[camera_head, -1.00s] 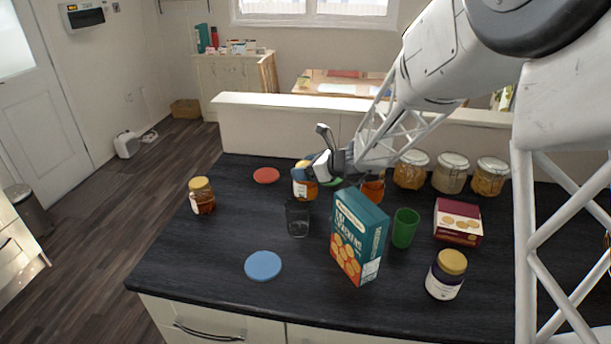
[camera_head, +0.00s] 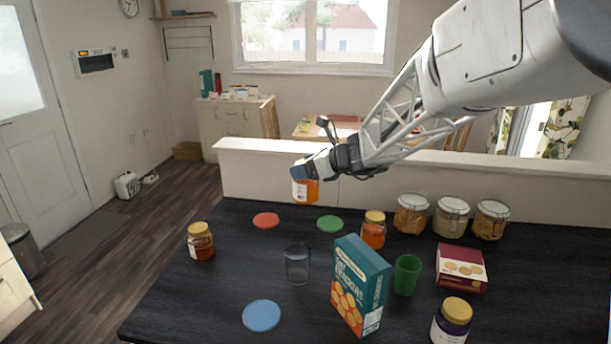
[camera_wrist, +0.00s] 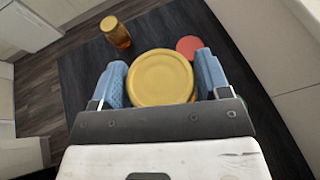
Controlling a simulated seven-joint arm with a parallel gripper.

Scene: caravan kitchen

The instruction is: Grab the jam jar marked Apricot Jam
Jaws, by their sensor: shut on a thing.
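My gripper (camera_head: 304,178) is shut on a jar of orange jam (camera_head: 305,190) and holds it in the air above the back of the dark counter. In the wrist view the jar's yellow lid (camera_wrist: 161,78) sits between the two blue fingers. Part of a white label shows in the head view, but its words are too small to read. Another orange jar with a yellow lid (camera_head: 373,230) stands at the back of the counter. A darker amber jar (camera_head: 201,242) stands at the left edge. A dark purple jar (camera_head: 452,322) stands at the front right.
A teal cracker box (camera_head: 360,284), a clear glass (camera_head: 297,265), a green cup (camera_head: 406,275) and a dark red box (camera_head: 461,268) stand on the counter. Several clamp-lid jars (camera_head: 451,217) line the back right. Red (camera_head: 266,220), green (camera_head: 330,223) and blue (camera_head: 261,316) discs lie flat.

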